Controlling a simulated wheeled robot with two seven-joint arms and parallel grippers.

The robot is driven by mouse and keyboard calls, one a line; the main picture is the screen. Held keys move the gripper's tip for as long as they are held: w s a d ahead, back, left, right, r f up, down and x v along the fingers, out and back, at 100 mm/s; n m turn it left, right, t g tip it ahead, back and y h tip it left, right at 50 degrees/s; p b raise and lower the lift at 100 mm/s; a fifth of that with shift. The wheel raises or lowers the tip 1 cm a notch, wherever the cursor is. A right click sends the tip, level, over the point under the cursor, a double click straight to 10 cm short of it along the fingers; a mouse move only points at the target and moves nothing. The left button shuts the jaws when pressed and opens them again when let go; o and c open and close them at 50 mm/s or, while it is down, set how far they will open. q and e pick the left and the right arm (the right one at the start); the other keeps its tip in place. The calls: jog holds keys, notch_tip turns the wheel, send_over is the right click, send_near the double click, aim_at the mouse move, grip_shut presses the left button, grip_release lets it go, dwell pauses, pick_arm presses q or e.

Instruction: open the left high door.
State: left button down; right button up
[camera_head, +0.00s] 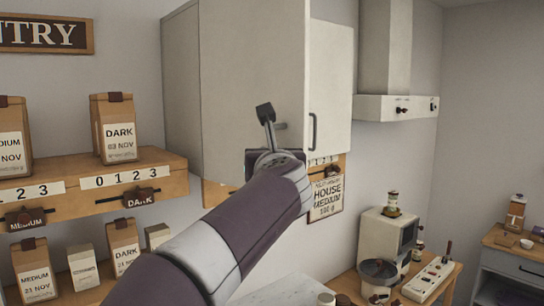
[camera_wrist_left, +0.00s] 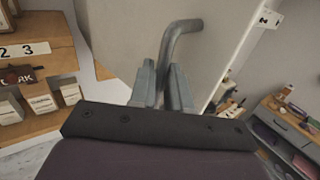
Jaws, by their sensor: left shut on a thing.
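The left high door (camera_head: 253,70) is a pale panel on the wall cabinet. It stands partly open, angled out in front of the right high door (camera_head: 332,75) and hiding part of it. My left gripper (camera_head: 266,113) is at the lower right part of the left door, shut on its handle (camera_head: 281,126). In the left wrist view, the two fingers (camera_wrist_left: 163,82) close around the grey bent handle (camera_wrist_left: 178,42), with the door panel (camera_wrist_left: 120,35) behind. The cabinet's inside is hidden. My right gripper is not in view.
A wooden shelf (camera_head: 172,187) with coffee bags (camera_head: 117,128) is at the left, close to my left arm. A range hood (camera_head: 395,108) is right of the cabinet.

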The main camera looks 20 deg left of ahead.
pick_arm(q)
jog(key=shift+s+r, duration=0.1)
jog(key=shift+r, duration=0.05)
jog(key=c, duration=1.3)
grip_release()
jog(key=shift+a, duration=0.25)
jog(key=b+v, duration=0.5)
jog(key=v, duration=0.7)
jog(key=shift+s+d, duration=0.15)
jog(key=shift+s, duration=0.1)
